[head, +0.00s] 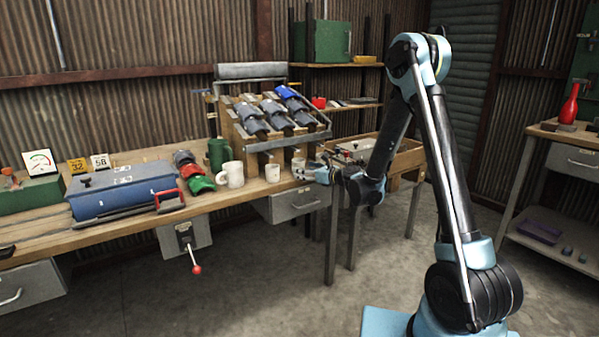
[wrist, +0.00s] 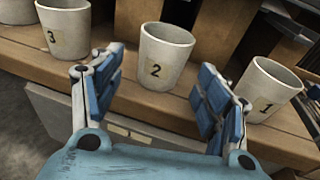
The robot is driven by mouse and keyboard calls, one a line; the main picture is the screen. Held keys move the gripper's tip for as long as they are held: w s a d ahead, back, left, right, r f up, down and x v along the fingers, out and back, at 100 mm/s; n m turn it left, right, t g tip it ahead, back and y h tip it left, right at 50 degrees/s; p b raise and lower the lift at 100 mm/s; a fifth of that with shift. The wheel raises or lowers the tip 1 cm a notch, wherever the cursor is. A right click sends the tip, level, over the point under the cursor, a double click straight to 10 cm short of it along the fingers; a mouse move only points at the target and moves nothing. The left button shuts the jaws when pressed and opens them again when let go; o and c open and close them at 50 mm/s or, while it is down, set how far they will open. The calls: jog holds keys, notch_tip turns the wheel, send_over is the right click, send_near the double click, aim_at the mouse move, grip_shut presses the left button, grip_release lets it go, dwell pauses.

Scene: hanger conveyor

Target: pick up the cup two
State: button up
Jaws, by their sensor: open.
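Cup two (wrist: 165,55) is a whitish cup with a "2" label, upright on the wooden bench in the wrist view. My gripper (wrist: 160,85) is open, with one blue-padded finger toward each side of cup two. The cup stands just beyond the fingertips, and I see no contact. Cup three (wrist: 65,28) stands to the left and cup one (wrist: 262,90) to the right. In the head view, my gripper (head: 312,173) is at the bench's right end, beside a small pale cup (head: 298,165), whose number is too small to read.
The workbench (head: 130,213) has a drawer (head: 293,203) below its front edge. A larger white mug (head: 231,175), a green mug (head: 218,153) and a blue toolbox (head: 123,192) stand farther left. A wooden rack (head: 240,135) rises behind the cups. Cups one and three leave limited side room.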

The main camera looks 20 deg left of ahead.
jog(key=shift+x, duration=1.6)
jog(key=c, duration=1.2)
